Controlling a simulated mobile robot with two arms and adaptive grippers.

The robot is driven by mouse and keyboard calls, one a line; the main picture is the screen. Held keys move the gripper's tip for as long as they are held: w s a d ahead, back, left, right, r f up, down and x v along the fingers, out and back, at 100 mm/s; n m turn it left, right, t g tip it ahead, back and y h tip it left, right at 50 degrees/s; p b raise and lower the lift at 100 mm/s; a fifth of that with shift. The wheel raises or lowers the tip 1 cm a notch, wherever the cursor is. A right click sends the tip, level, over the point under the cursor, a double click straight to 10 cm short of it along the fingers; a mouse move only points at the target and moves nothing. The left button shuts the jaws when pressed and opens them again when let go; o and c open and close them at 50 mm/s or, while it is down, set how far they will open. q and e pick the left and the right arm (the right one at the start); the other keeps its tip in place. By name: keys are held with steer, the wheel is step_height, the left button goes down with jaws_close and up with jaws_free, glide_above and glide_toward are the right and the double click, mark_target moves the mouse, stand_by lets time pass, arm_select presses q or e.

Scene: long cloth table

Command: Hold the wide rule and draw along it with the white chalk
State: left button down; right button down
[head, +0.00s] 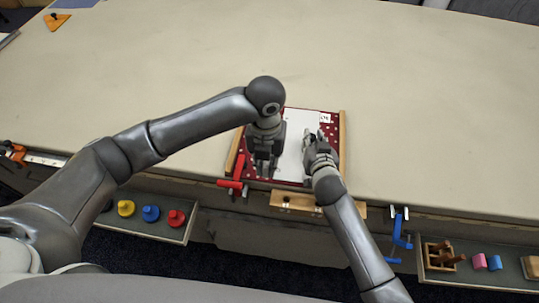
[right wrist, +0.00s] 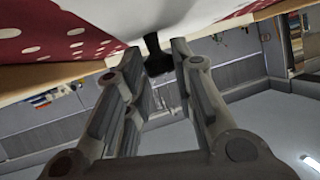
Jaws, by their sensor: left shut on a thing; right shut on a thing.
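A red board with white dots (head: 333,124) lies at the table's front edge, with a white sheet (head: 293,155) on it. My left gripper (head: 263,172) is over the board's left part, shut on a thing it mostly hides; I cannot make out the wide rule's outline. My right gripper (head: 308,136) is over the sheet's right side, shut. In the right wrist view its fingers (right wrist: 158,62) close around a small, dark-looking thing below the white sheet (right wrist: 200,18). The white chalk's colour does not show, and I cannot tell whether its tip touches the sheet.
Wooden rails (head: 342,135) flank the board. A red clamp (head: 235,180) stands at its front left, a blue clamp (head: 400,235) on the edge further right. Trays with coloured knobs (head: 150,213) and small blocks (head: 479,261) hang below the edge.

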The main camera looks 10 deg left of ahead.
steer(key=c, duration=1.1)
jaws_free()
steer(key=shift+c, duration=0.2)
steer(key=shift+s, duration=0.15)
steer(key=v, duration=1.1)
steer(key=shift+s+r, duration=0.25)
steer(key=shift+s+d, duration=0.1)
